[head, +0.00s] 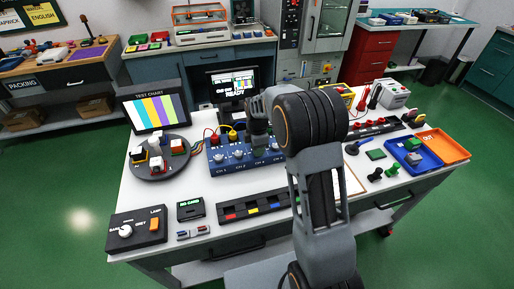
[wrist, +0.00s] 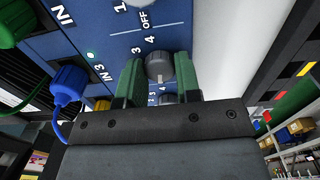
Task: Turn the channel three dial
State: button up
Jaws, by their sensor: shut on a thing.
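The blue channel box (head: 216,168) stands on the white bench, with a row of grey dials along its top. My gripper (head: 259,150) reaches down over its right part and hides the dial beneath it in the head view. In the wrist view, the green fingers of my gripper (wrist: 158,80) are on both sides of a grey channel three dial (wrist: 158,66), shut on it. The IN 3 label is left of it on the blue panel. Numbers and OFF are printed around the dials. A white line shows on the held dial.
A monitor (head: 232,84) stands behind the box. A black strip with coloured blocks (head: 253,207) lies in front.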

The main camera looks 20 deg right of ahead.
jog(key=o, duration=0.9)
notch_tip(320, 180, up, 14)
jog(key=shift+f, duration=0.1)
dwell(0.5)
